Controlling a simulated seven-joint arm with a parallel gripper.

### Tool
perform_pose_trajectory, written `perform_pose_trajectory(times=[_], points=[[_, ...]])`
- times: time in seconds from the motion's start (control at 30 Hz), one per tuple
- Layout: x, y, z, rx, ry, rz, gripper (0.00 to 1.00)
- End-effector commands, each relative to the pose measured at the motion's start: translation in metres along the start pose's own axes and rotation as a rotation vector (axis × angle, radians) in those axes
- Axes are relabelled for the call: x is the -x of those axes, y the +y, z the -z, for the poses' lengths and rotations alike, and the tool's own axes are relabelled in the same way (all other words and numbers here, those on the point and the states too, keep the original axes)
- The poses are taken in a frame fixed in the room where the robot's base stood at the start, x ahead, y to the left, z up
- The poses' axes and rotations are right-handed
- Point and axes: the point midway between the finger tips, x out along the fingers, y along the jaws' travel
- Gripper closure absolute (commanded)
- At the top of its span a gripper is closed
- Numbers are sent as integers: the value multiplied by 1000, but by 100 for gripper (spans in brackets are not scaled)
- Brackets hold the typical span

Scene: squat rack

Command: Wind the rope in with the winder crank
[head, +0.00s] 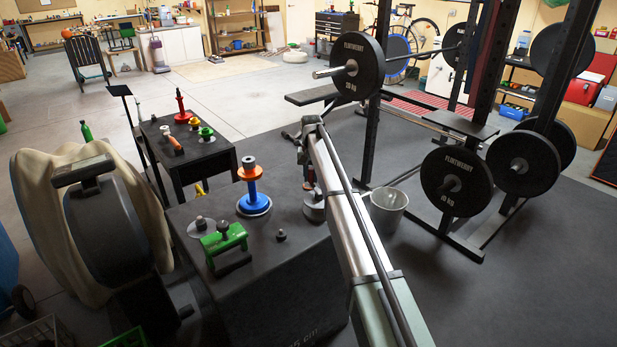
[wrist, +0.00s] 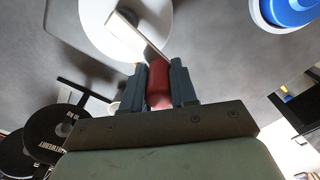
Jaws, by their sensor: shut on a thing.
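My gripper (wrist: 158,88) is shut on the red handle (wrist: 158,82) of the winder crank in the wrist view. The crank's pale flat arm (wrist: 130,38) runs from the handle up over a round whitish disc (wrist: 97,22). In the head view my gripper (head: 308,181) is at the right end of the black box top, mostly hidden by my arm. The grey round winder (head: 314,209) sits just below it on the box. I cannot make out the rope in either view.
An orange and blue spool (head: 252,188) stands on the black box (head: 250,280), left of the winder. A bucket (head: 388,210) and the squat rack (head: 376,100) stand to the right.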

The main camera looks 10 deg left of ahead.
Motion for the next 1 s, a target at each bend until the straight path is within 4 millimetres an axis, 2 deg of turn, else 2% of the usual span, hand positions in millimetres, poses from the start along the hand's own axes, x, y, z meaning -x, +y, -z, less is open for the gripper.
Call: perform_pose_trajectory(times=[0.47, 1.0], points=[[0, 26, 10, -455, 0, 1, 100], [0, 57, 5, -968, 0, 1, 100]])
